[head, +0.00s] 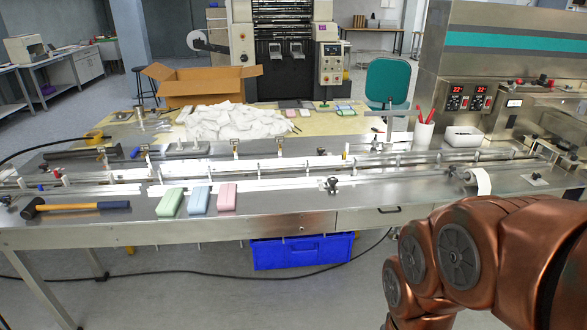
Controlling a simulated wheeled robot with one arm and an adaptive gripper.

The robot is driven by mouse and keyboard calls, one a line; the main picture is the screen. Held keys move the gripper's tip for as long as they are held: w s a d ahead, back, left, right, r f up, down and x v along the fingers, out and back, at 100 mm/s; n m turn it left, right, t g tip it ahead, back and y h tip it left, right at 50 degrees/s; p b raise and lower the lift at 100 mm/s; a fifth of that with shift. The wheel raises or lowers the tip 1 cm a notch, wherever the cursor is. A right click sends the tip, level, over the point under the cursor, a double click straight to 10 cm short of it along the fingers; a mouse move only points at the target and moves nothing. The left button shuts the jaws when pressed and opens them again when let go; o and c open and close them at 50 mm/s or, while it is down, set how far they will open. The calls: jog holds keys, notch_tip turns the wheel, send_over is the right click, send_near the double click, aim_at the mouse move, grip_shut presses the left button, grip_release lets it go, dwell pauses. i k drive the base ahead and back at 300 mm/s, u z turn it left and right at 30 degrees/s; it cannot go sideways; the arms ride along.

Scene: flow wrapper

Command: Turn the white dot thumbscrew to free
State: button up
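A flow wrapper with long metal rails (290,165) runs across the steel table. A dark clamp knob (330,185) sits on the table in front of the rails, right of the middle. Another small dark knob (534,178) on a plate sits at the right end of the table. I cannot make out a white dot on either, so I cannot tell which part is the white dot thumbscrew. My copper arm fills the lower right, in front of the table. My gripper is out of view, and whether it holds anything is hidden.
Green (170,202), blue (200,200) and pink (227,197) blocks lie at the front edge, with a mallet (75,206) to their left. A white roll (479,182) stands at right. A blue crate (300,252) is under the table. The front strip between pink block and clamp is clear.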

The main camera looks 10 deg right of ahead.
aim_at(333, 181)
jog(key=z, duration=0.45)
jog(key=i, duration=1.1)
jog(key=u, duration=0.45)
